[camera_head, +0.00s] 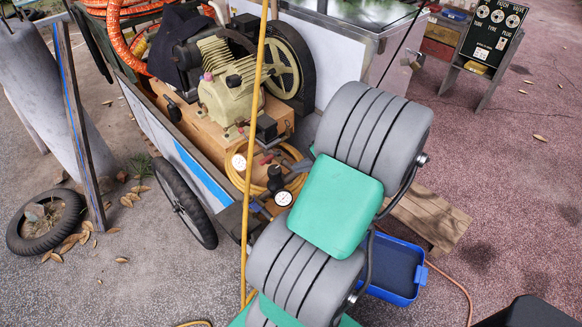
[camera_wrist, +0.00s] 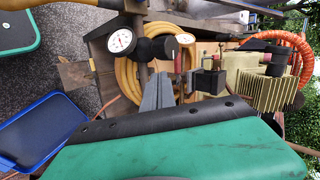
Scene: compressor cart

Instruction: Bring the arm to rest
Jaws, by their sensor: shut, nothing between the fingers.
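My gripper (camera_wrist: 160,80) shows in the wrist view as two grey fingers pressed together, with nothing between them. The green and black hand fills the bottom of that view. The fingertips point toward the cart's regulator, with its black knob (camera_wrist: 163,47) and white dial gauge (camera_wrist: 121,41); I cannot tell how close they are. In the head view my grey and green arm reaches up from the bottom across the right side of the cart, and the gripper itself is hidden. The same regulator side shows there with a gauge (camera_head: 283,198) close left of my arm.
The cart carries a compressor (camera_head: 228,88) with a flywheel (camera_head: 285,70). A yellow hose coil (camera_wrist: 128,78) lies behind the fingers. A blue bin (camera_head: 395,285) sits on the ground right of my arm. A sign stand (camera_head: 490,40) is far right. Open paving lies at right.

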